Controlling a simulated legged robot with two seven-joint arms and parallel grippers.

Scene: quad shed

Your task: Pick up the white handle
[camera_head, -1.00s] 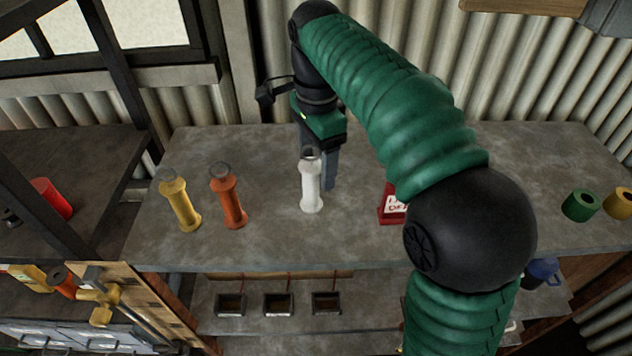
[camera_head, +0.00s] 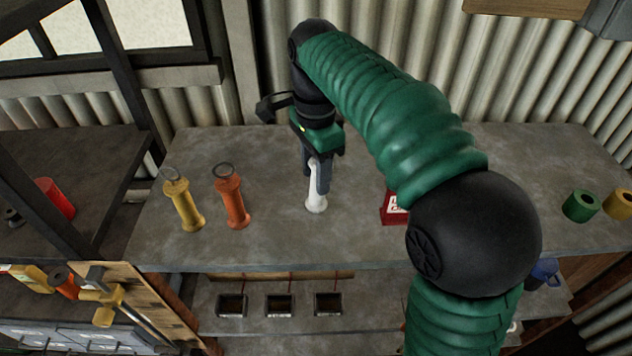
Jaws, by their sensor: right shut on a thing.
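The white handle (camera_head: 315,203) stands upright on the grey bench top (camera_head: 270,240), near the middle. My right gripper (camera_head: 318,180) has come down over it from above and is shut on its upper part. The fingers hide much of the handle's upper part, and its white base shows below them. The base looks to be on or very close to the bench; I cannot tell which. My left gripper is not in view.
A yellow handle (camera_head: 184,205) and an orange handle (camera_head: 232,203) stand to the left. A red box (camera_head: 392,208) is to the right, partly behind my arm. Green (camera_head: 580,206) and yellow (camera_head: 619,204) cylinders lie at the far right. A corrugated wall (camera_head: 400,50) stands behind.

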